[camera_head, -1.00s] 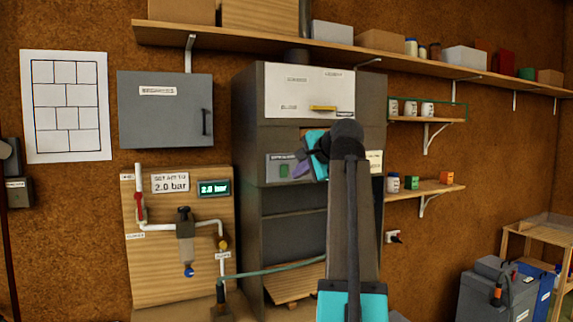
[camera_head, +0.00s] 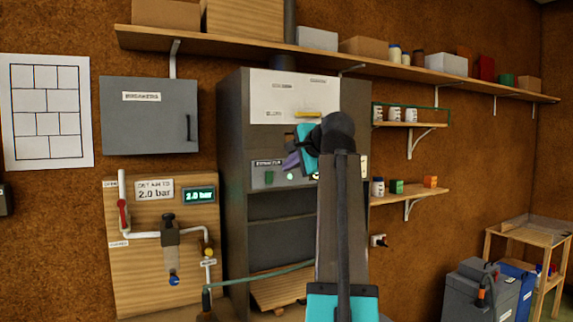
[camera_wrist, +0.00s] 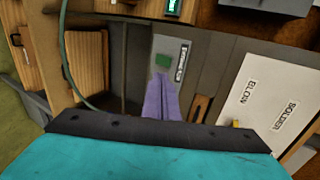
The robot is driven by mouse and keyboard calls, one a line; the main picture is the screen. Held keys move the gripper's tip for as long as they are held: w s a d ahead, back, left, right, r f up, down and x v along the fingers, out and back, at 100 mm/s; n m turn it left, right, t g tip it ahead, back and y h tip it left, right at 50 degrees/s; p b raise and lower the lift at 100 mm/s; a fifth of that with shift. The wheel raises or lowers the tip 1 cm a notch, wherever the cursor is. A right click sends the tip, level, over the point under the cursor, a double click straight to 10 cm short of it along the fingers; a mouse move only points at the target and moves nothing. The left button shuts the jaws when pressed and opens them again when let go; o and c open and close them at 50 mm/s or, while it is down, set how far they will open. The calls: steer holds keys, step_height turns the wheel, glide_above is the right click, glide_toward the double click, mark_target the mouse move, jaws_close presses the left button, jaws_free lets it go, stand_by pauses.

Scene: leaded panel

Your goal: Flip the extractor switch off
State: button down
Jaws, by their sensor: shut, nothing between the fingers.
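The extractor switch is a small green rocker (camera_head: 269,177) on a light plate under the EXTRACTOR label (camera_head: 267,162), on the front of the grey cabinet (camera_head: 232,190). In the wrist view the green rocker (camera_wrist: 162,61) lies just beyond the fingertips, beside its label (camera_wrist: 181,62). My gripper (camera_head: 287,165) has purple fingers, shut and empty. In the head view the tips appear right of and slightly above the rocker. I cannot tell whether they touch it. My gripper (camera_wrist: 161,76) also shows in the wrist view. My arm hides part of the cabinet's right side.
A small light (camera_head: 290,176) glows right of the rocker. A white panel (camera_head: 290,98) with a yellow handle is above. A grey breaker box (camera_head: 150,115) and a board with pipes and a 2.0 bar display (camera_head: 199,195) are at left. Small shelves (camera_head: 408,193) stand at right.

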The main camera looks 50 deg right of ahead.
steer(key=p, duration=0.3)
glide_toward(270, 172)
step_height(270, 172, down, 4)
steer(key=w, duration=0.2)
steer(key=shift+w+d+r+p, duration=0.25)
steer(key=shift+w+d, duration=0.1)
steer(key=shift+w, duration=0.15)
steer(key=shift+w+d+r+p, duration=0.1)
steer(key=shift+w+d+r, duration=0.15)
steer(key=shift+w+d, duration=0.45)
steer(key=shift+w, duration=0.5)
steer(key=shift+w+d, duration=0.1)
steer(key=shift+w, duration=0.15)
steer(key=shift+r+p, duration=0.2)
steer(key=shift+p, duration=0.15)
steer(key=shift+r+p, duration=0.4)
steer(key=shift+r, duration=0.25)
